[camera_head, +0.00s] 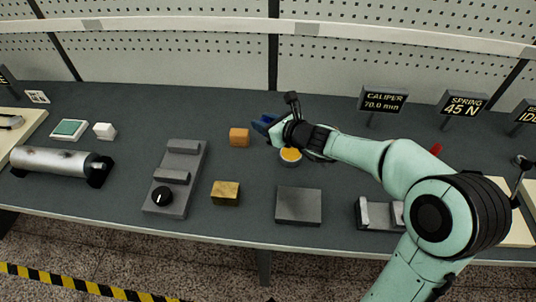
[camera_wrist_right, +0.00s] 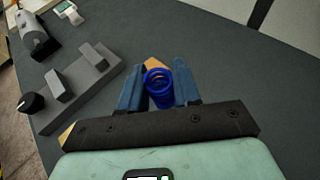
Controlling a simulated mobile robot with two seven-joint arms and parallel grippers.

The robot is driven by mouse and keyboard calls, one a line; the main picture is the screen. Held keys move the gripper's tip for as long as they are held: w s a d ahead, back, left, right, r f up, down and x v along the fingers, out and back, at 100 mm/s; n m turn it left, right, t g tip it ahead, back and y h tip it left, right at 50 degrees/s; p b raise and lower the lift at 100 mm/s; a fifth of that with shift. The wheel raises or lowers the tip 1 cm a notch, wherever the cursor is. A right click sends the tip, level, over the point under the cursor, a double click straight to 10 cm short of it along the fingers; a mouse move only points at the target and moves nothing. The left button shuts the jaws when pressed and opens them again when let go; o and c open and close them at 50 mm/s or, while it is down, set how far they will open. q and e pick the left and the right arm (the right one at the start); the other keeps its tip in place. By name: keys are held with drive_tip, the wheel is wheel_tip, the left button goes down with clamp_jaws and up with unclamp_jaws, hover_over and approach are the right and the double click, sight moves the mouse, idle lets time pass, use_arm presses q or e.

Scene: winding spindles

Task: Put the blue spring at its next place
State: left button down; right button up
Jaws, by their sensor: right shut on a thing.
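The blue spring (camera_wrist_right: 159,88) stands between the two blue fingers of my right gripper (camera_wrist_right: 158,85) in the right wrist view. The right gripper is shut on it, with a finger on either side. In the head view my right gripper (camera_head: 264,124) is over the back middle of the bench, just right of an orange block (camera_head: 239,137). The spring cannot be made out there against the blue fingers. A sign reading "SPRING 45 N" (camera_head: 463,104) stands at the back right. My left gripper is not in view.
A grey fixture with a black knob (camera_head: 174,180) stands left of centre. A brass block (camera_head: 226,193), a dark grey square block (camera_head: 298,206) and a yellow-topped round dish (camera_head: 290,155) are nearby. A metal cylinder (camera_head: 55,163) lies at left. Bare bench lies between them.

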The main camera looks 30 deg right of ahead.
drive_tip(key=f+b, duration=0.2)
drive_tip(key=f, duration=0.4)
drive_tip(key=shift+w+f, duration=0.1)
drive_tip(key=shift+w, duration=0.1)
drive_tip(key=shift+f+b, duration=0.7)
drive_tip(key=shift+f, duration=1.7)
drive_tip(key=shift+f, duration=0.15)
drive_tip(key=o, duration=1)
drive_tip(key=shift+o, duration=0.2)
